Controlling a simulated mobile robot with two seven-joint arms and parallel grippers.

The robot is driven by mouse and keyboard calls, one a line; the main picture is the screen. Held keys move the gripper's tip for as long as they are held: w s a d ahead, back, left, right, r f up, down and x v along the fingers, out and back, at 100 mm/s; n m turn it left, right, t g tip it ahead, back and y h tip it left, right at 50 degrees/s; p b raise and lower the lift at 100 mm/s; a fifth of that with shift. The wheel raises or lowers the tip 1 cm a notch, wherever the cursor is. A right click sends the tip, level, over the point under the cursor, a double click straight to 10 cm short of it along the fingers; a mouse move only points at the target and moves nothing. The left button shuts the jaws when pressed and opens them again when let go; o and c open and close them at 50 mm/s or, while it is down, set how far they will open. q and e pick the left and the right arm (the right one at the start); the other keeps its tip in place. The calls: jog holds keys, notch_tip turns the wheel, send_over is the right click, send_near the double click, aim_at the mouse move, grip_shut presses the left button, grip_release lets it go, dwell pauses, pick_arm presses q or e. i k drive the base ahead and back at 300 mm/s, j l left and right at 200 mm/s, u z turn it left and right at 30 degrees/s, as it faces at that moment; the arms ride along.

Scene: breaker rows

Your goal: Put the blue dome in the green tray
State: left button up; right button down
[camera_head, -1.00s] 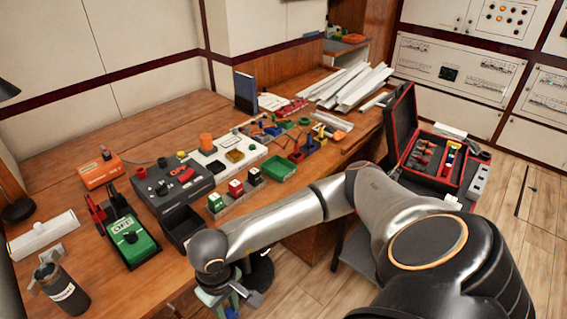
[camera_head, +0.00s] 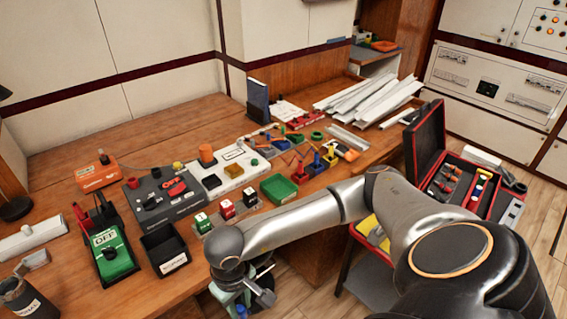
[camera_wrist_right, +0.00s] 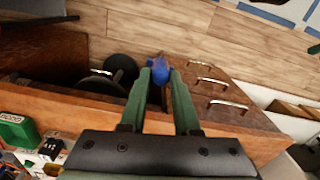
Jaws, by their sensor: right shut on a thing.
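My right gripper (camera_wrist_right: 162,82) is shut on the blue dome (camera_wrist_right: 159,68), which shows between its green fingertips in the right wrist view. Wooden floor and drawer fronts lie behind it there. In the head view my right gripper (camera_head: 241,297) is low in the picture, in front of the bench edge, partly hidden by my own wrist. A bit of blue shows at its lower end. The green tray (camera_head: 279,188) sits on the bench, farther back and to the right of the gripper. My left gripper is not in view.
Red, green and dark switch blocks (camera_head: 227,209) stand between my gripper and the tray. A black bin (camera_head: 165,250) and a green OFF box (camera_head: 112,252) are to the left. Small coloured parts crowd the bench behind the tray. An open red-edged case (camera_head: 423,145) stands at right.

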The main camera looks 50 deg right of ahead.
aim_at(279, 189)
jog(key=i+l+u, duration=0.1)
jog(key=l, duration=1.55)
jog(key=i+u, duration=0.05)
jog(key=i, duration=0.05)
